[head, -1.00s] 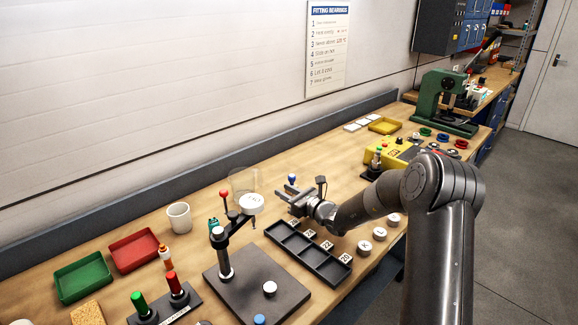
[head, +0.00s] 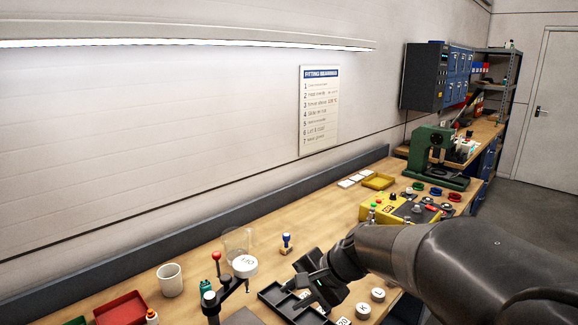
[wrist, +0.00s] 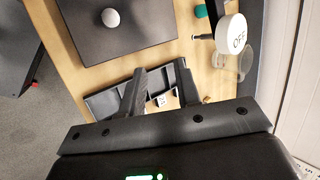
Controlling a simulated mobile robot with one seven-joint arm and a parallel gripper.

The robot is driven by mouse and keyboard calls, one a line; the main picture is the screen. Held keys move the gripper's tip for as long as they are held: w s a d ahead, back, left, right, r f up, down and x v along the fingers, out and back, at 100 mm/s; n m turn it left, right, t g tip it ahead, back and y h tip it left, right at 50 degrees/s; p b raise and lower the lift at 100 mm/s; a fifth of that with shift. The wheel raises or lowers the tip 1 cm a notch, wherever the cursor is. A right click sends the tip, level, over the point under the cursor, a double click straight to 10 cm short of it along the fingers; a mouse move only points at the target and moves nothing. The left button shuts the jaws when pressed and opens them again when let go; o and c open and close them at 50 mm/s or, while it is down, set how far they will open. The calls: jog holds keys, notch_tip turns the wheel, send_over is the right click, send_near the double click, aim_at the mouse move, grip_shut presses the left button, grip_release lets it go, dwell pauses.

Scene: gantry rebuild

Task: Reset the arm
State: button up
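My gripper (head: 308,282) is in the head view, over the black compartment tray (head: 268,293) on the bench. In the wrist view its two fingers (wrist: 160,82) stand apart with nothing held between them. The tray (wrist: 103,103) lies beyond the fingers there, and a small white labelled tile (wrist: 161,99) shows through the gap. My gripper hides part of the tray in the head view. My forearm stretches in from the lower right.
A stand with a white "OFF" disc (head: 245,266) and a clear glass (head: 236,242) are left of my gripper. A blue-topped stamp (head: 286,244) stands behind it. White round weights (head: 378,295), a yellow control box (head: 400,209) and a green press (head: 432,158) are right.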

jog(key=s+d+r+n+t+h, duration=0.1)
jog(key=s+d+r+n+h, duration=0.1)
jog(key=s+d, duration=0.4)
jog(key=s+d+r+n+t+h, duration=0.1)
jog(key=s+d+n+h, duration=0.4)
jog(key=s, duration=0.7)
jog(key=shift+d+r+n, duration=0.3)
jog(key=shift+d+r, duration=0.1)
jog(key=shift+d, duration=0.8)
